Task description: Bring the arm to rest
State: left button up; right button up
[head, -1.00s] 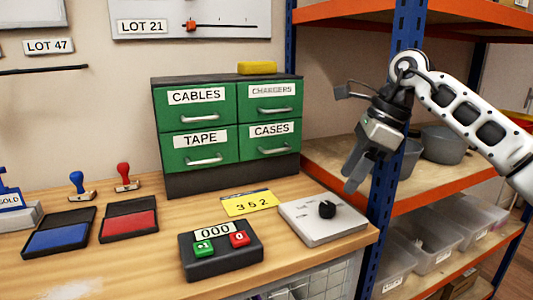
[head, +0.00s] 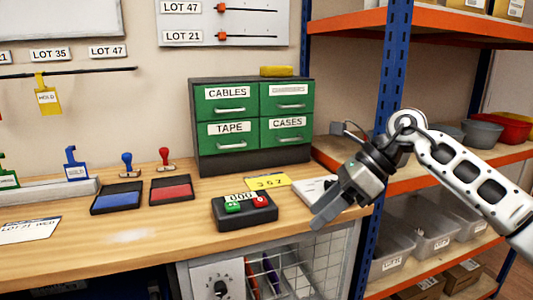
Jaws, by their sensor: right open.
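My right arm (head: 465,170) comes in from the right. Its gripper (head: 322,217) points down and to the left, with the jaws open and nothing seen between them. My left gripper is not in view.
A counter box (head: 244,212) with a green and a red button stands left of my gripper. Behind it are a yellow card (head: 268,181) and a green drawer cabinet (head: 252,128). A blue shelf post (head: 390,90) and orange shelves (head: 440,22) stand close behind my arm.

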jog(key=s+a+f+m+y+p, duration=0.1)
jog(key=s+a+m+y, duration=0.25)
jog(key=a+y, duration=0.25)
jog(key=s+a+f+m+y, duration=0.1)
jog(key=s+a+m+y, duration=0.25)
jog(key=a+y, duration=0.2)
jog(key=s+d+f+m+t+h+p, duration=0.1)
jog(key=d+f+m+t+h, duration=0.35)
jog(key=m+t, duration=0.8)
jog(key=d+f+m+t+h+p, duration=0.1)
jog(key=d+f+m+t+h, duration=0.4)
jog(key=m, duration=1.4)
jog(key=s+d+f+m+g+h, duration=0.2)
jog(key=s+f+m+g+h, duration=0.1)
jog(key=s+f+m, duration=0.2)
jog(key=s+d+f+m+g+h, duration=0.3)
jog(key=s+f+m, duration=0.2)
jog(key=s+f, duration=0.4)
jog(key=shift+d+f+h, duration=0.35)
jog(key=shift+f+h, duration=0.05)
jog(key=shift+f, duration=0.55)
jog(key=shift+s+m+g, duration=0.1)
jog(key=shift+m+g, duration=0.15)
